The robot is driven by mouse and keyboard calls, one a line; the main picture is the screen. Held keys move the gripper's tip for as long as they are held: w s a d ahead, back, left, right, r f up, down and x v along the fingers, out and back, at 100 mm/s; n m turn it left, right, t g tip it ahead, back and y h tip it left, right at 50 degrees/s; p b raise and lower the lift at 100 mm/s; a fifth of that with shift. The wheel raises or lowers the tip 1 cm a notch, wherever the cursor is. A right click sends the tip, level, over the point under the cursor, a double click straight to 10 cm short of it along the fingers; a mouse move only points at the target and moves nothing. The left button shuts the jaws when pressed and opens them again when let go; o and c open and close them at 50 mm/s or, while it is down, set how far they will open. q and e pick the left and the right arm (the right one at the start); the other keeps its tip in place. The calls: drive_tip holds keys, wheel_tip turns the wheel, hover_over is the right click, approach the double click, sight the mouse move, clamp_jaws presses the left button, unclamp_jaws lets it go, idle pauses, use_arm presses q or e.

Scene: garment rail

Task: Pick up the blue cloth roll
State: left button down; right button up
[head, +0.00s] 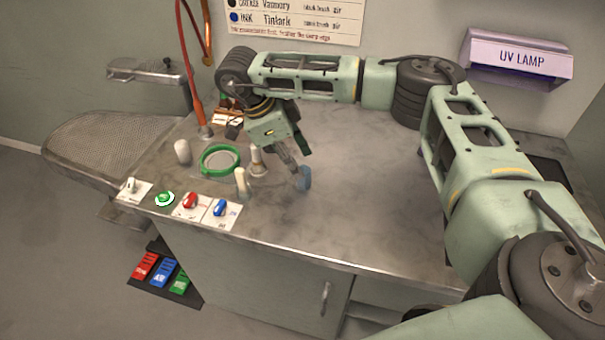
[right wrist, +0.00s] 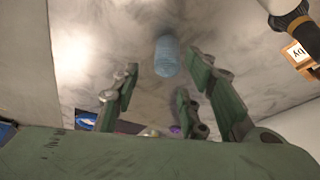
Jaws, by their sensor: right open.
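The blue cloth roll (head: 304,178) stands on the grey metal worktop (head: 350,215), just beyond my right gripper's fingers in the head view. My right gripper (head: 298,163) points down towards it, open, and partly covers it. In the right wrist view the roll (right wrist: 166,55) shows as a pale blue cylinder ahead of the open fingers (right wrist: 164,72), roughly centred between them. Nothing is held, and I see no clear contact. My left gripper is not in view.
A green ring (head: 220,160), a white cylinder (head: 183,152) and a beige cylinder (head: 242,181) stand to the left. Knobs, including a red one (head: 190,201) and a blue one (head: 220,208), line the front edge. A UV lamp (head: 518,58) is on the wall.

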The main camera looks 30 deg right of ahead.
drive_tip(key=shift+s+d+f+p, duration=0.1)
drive_tip(key=shift+d+f+p, duration=0.2)
drive_tip(key=shift+f, duration=0.2)
drive_tip(key=x, duration=0.2)
drive_tip(key=shift+d+f+p, duration=0.1)
drive_tip(key=shift+f+p, duration=0.3)
drive_tip(key=shift+d+f, duration=0.15)
drive_tip(key=shift+f, duration=0.35)
drive_tip(key=c, duration=0.8)
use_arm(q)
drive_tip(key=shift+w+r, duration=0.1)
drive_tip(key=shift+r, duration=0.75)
use_arm(e)
drive_tip(key=shift+r, duration=0.1)
